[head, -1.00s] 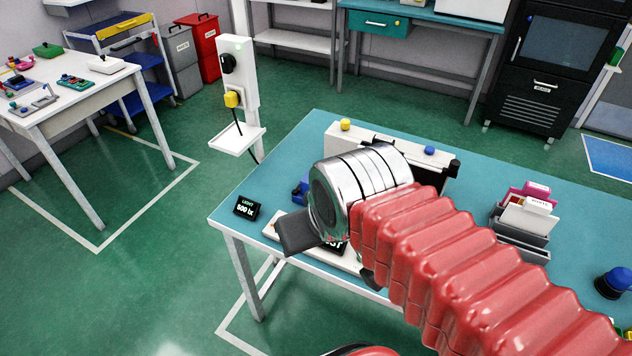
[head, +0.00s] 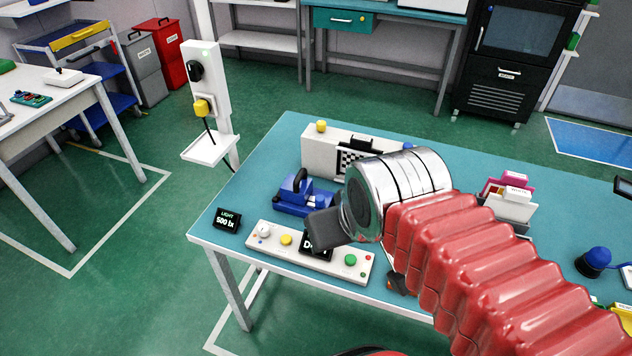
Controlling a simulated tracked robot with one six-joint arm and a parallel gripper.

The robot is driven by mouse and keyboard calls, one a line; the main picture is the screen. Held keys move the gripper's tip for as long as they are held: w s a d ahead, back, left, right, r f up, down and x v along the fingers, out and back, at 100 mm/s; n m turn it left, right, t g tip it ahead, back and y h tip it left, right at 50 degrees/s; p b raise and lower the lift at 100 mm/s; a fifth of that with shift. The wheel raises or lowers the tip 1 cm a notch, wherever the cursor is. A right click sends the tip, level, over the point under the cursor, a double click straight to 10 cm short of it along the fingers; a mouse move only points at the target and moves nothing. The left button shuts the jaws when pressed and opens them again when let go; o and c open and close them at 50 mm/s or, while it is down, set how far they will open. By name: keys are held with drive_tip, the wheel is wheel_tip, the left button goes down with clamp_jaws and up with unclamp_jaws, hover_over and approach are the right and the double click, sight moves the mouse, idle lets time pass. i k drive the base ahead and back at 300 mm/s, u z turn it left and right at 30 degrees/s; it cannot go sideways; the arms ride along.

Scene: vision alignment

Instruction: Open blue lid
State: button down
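A blue device (head: 303,194) with a dark raised handle sits on the teal table, left of my arm's end. I cannot tell for certain whether this is the blue lid or whether it is shut. My gripper (head: 328,228) shows as a dark finger piece below the silver wrist, left of it and over the control panel. Its fingertips do not show apart, so its opening is unclear. A white control panel (head: 268,241) with coloured buttons and a dark display lies at the table's front edge, partly hidden by my gripper.
A white box with a checkered plate (head: 321,150) stands behind, partly hidden by my wrist. Card trays (head: 512,205) and a blue-topped button (head: 596,260) are at the right. The teal table (head: 275,150) is bare at its back left.

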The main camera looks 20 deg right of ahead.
sight(298, 188)
drive_tip(key=z, duration=1.25)
drive_tip(key=k, duration=0.6)
drive_tip(key=u, duration=0.95)
drive_tip(key=i, duration=1)
